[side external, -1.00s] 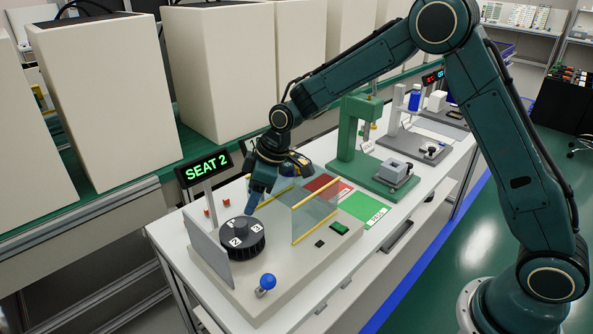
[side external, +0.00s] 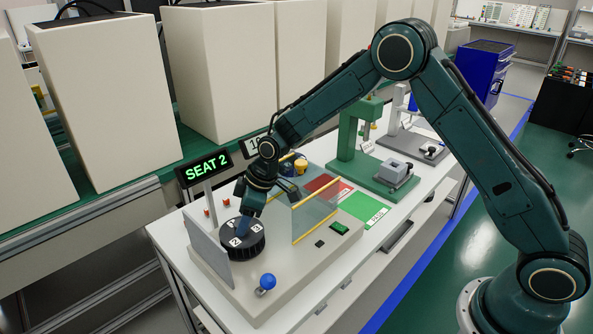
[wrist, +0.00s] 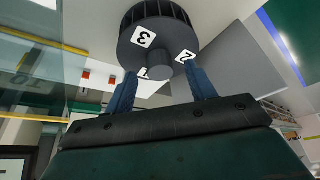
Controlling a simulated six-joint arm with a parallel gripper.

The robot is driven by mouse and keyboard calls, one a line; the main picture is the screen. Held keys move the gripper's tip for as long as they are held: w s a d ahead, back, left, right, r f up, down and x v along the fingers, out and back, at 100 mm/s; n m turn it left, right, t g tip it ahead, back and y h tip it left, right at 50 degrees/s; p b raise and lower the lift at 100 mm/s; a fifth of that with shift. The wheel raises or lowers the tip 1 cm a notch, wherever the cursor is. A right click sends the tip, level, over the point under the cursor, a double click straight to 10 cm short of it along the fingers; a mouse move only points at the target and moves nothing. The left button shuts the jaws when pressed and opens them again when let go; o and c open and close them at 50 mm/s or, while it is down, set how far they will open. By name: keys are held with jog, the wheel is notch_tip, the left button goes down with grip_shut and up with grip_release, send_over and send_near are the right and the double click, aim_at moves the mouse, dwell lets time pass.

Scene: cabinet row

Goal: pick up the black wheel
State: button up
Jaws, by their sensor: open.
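The black wheel (side external: 241,243) is a ribbed drum with white number tags and a central knob. It sits on the beige fixture (side external: 290,277), beside the grey upright plate. My gripper (side external: 244,218) is over the wheel's top, its fingers pointing down at the knob area. In the wrist view the wheel (wrist: 150,32) shows tags 3 and 2, and part of another tag beside the knob (wrist: 158,68). My gripper (wrist: 160,88) is open there, its two blue fingers on either side of the knob's line. Whether they touch the wheel, I cannot tell.
A grey plate (side external: 209,254) stands just left of the wheel. A clear panel with yellow edges (side external: 317,214) stands to the right. A blue ball knob (side external: 267,281) is in front. The SEAT 2 sign (side external: 206,169) rises behind. Red and green mats (side external: 363,209) lie further right.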

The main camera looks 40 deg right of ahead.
jog(key=shift+x, duration=0.9)
jog(key=shift+c, duration=0.2)
grip_shut()
